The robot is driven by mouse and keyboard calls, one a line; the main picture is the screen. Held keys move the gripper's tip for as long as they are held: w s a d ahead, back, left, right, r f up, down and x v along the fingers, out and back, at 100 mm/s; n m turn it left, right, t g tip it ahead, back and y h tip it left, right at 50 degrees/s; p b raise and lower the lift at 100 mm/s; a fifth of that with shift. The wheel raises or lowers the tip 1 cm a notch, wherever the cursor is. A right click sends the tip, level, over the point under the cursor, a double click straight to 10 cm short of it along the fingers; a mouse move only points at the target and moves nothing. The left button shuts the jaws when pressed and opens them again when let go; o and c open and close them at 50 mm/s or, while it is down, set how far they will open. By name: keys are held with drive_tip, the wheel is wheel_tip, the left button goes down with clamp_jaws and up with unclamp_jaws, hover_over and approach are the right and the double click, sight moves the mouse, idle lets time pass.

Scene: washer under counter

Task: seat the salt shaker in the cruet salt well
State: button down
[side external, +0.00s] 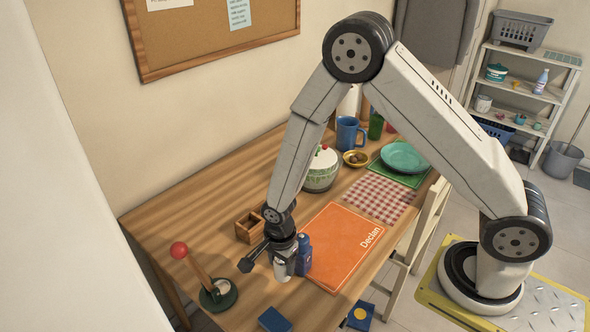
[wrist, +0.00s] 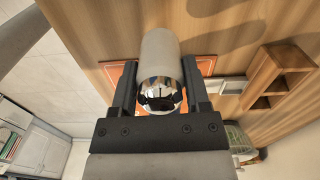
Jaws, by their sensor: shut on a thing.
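My gripper (side external: 283,256) is shut on the salt shaker (side external: 284,268), a pale cylinder with a shiny chrome cap. In the wrist view, the shaker (wrist: 160,55) sits between the two fingers (wrist: 158,80), its chrome cap toward the camera. The wooden cruet (side external: 248,229), an open box with divided wells, stands on the table just behind and left of my gripper. It also shows at the right of the wrist view (wrist: 278,76), with its wells empty as far as I can see. I cannot tell whether the shaker's base touches the table.
A blue bottle (side external: 304,255) stands close to the right of the shaker. An orange placemat (side external: 340,245) lies to the right. A green-based stand with a red knob (side external: 218,294) is at front left. A patterned lidded bowl (side external: 321,172) stands behind. Bare wood lies left of the cruet.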

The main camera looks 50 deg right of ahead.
drive_tip(key=shift+r, duration=2.4)
drive_tip(key=w+d+r+n, duration=0.1)
drive_tip(key=w+d+r, duration=0.45)
drive_tip(key=d, duration=0.25)
drive_tip(key=shift+w+a+f, duration=0.1)
drive_tip(key=shift+w+f, duration=1.4)
drive_tip(key=shift+w, duration=0.7)
drive_tip(key=shift+w+a+f, duration=0.1)
drive_tip(key=shift+w+f, duration=1.35)
drive_tip(key=shift+w, duration=0.8)
drive_tip(key=shift+w+f, duration=1.5)
drive_tip(key=shift+w, duration=0.7)
drive_tip(key=shift+w+f, duration=0.25)
drive_tip(key=shift+f, duration=1.6)
drive_tip(key=shift+f, duration=0.15)
